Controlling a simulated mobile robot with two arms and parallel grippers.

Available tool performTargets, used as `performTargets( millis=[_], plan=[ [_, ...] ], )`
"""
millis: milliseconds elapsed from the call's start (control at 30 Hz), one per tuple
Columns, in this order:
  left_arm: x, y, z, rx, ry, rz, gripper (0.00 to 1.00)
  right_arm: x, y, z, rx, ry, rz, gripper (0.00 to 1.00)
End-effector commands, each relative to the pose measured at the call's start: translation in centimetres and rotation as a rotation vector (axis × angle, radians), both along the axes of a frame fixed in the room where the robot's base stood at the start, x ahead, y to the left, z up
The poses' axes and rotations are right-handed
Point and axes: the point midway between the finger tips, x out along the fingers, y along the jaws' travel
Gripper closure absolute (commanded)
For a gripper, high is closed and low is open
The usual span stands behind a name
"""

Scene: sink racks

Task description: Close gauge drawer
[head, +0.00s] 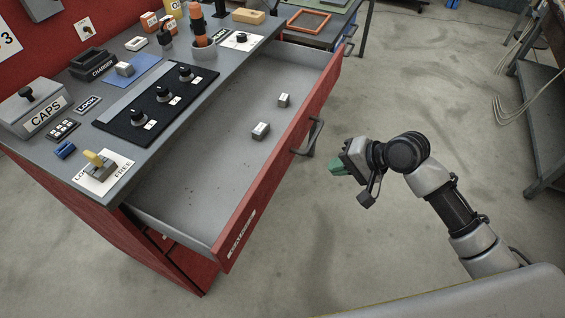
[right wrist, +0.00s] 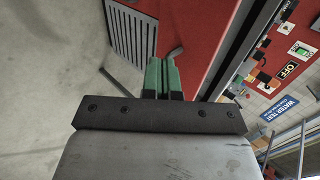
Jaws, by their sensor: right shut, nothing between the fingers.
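The gauge drawer (head: 237,215) is pulled far out of the red workbench. It has a red front and a grey interior. Its dark bar handle (head: 314,138) sits on the outside of the front, and a small label is near the front's lower end. Two small grey blocks, one (head: 261,130) and another (head: 284,100), lie inside. My right gripper (head: 335,169) has green fingertips and is shut and empty. It is apart from the drawer, just outside the front and near the handle. In the right wrist view its green fingers (right wrist: 162,80) are together. My left gripper is not in view.
The grey bench top (head: 150,170) carries a CAPS box (head: 38,112), a black mat (head: 130,128) with several knobs, a charger (head: 93,65) and a yellow-handled switch (head: 100,164). Concrete floor right of the drawer is open. A metal rack (head: 545,130) stands far right.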

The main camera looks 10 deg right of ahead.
Motion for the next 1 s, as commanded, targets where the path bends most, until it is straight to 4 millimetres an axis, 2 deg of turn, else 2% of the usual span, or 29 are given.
performTargets(
  millis=[167,567,800,1000],
  plan=[
    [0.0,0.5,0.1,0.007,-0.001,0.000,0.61,0.5,1.2,-0.8,0.006,0.006,0.005,1.00],
    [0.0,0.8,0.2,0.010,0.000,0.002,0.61,4.0,6.3,-6.5,0.006,0.003,0.004,1.00],
    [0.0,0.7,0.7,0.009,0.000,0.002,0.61,5.8,8.8,-6.4,0.003,0.001,0.003,1.00],
    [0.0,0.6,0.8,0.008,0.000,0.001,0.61,6.2,9.5,-6.5,0.002,0.002,0.003,1.00]
  ],
)
